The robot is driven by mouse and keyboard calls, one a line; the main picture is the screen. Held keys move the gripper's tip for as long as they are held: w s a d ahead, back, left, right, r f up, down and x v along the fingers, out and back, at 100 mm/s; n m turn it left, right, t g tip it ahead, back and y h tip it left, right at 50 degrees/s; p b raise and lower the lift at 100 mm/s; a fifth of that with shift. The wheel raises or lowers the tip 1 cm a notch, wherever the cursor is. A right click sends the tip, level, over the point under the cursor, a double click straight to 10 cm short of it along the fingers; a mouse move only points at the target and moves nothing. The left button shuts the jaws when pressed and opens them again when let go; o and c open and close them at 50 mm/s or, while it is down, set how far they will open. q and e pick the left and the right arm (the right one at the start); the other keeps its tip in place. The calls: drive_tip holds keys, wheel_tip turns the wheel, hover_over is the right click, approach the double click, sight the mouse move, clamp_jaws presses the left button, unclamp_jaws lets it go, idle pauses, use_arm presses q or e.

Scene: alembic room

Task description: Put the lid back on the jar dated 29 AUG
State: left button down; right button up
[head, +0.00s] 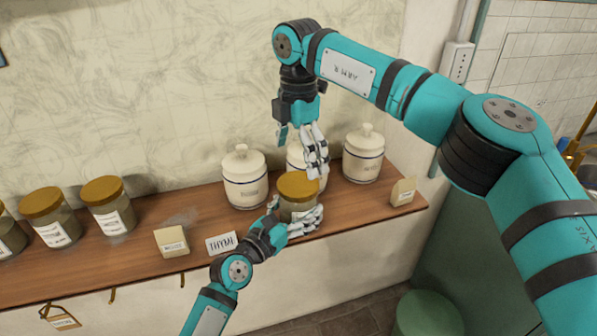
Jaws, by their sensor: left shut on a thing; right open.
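A glass jar (296,208) with a gold lid (298,184) stands on the wooden shelf, in front of the white canisters. My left gripper (297,217) is shut on this jar, low around its body, and hides much of its front. The gold lid is on top of the jar; I cannot tell whether it is fully seated. My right gripper (316,166) is open, pointing down just above and behind the lid's right side. I cannot read any 29 AUG date on this jar; its label is hidden.
Three white canisters, left (245,178), middle (293,156) and right (363,155), stand close behind. Several gold-lidded jars, including one (108,206), stand on the left of the shelf (140,243). A THYM card (221,243) and small packets (171,242) (403,191) stand near its front edge.

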wheel_tip(320, 180, up, 5)
drive_tip(key=shift+r, duration=0.1)
idle(0.3)
use_arm(q)
unclamp_jaws()
drive_tip(key=v, duration=1.2)
